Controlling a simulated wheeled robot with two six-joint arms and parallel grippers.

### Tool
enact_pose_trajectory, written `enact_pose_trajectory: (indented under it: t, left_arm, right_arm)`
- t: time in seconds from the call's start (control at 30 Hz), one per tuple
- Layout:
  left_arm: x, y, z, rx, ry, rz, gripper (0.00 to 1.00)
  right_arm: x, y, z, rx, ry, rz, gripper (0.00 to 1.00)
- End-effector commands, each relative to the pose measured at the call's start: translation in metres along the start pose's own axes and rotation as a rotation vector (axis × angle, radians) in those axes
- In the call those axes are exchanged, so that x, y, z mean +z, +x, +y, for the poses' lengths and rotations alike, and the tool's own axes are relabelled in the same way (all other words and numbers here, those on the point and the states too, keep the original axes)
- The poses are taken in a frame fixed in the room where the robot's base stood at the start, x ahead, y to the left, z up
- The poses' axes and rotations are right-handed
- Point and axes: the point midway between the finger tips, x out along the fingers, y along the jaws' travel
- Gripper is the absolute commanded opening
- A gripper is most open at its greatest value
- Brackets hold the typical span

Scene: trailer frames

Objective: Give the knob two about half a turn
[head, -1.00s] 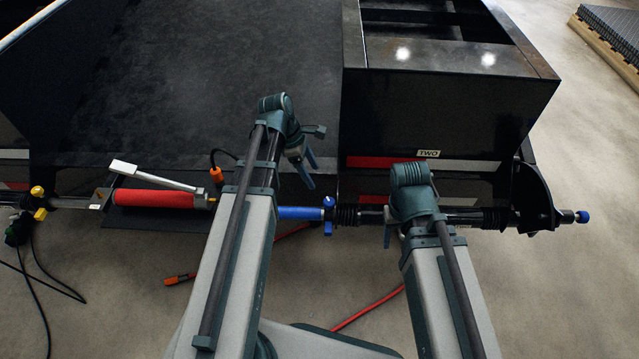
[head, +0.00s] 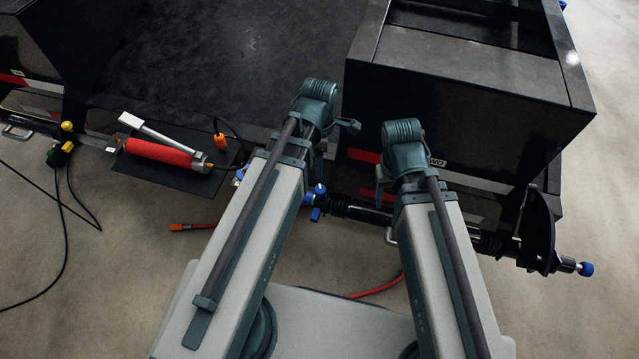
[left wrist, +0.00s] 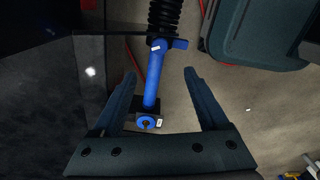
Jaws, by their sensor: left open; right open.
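A white label reading "TWO" (head: 437,162) sits on the right black box, partly covered by my right arm. Below it runs a dark shaft with blue parts: a blue lever (head: 317,202) and a blue end cap (head: 586,268). I cannot tell which is knob two. In the left wrist view a blue rod (left wrist: 154,78) ends in a round blue knob (left wrist: 146,122) on a black block. My left gripper (left wrist: 160,76) is open, its fingers on either side of the rod in the picture, no grip seen. My right gripper (head: 381,184) is open and empty, partly hidden by its arm.
A red cylinder (head: 158,151) with a white handle lies on a dark plate at left. A yellow fitting (head: 67,126) stands beside it. Black cables and a red hose (head: 378,285) lie on the floor. The large black box (head: 450,90) stands close behind my right arm.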

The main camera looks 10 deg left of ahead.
Motion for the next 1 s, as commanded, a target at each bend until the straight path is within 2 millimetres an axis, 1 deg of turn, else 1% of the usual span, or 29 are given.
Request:
enact_pose_trajectory:
  t: [0.17, 0.37, 1.0]
  left_arm:
    - [0.000, 0.009, 0.000, 0.000, 0.000, -0.001, 0.77]
    - [0.000, 0.029, 0.000, -0.001, 0.000, -0.001, 0.77]
    - [0.000, 0.118, 0.000, -0.001, 0.000, -0.002, 0.77]
  right_arm:
    - [-0.001, 0.009, -0.001, 0.000, 0.000, 0.000, 0.60]
    - [-0.002, 0.029, -0.003, 0.000, 0.000, 0.000, 0.60]
    - [-0.007, 0.118, -0.009, 0.011, -0.003, 0.001, 0.60]
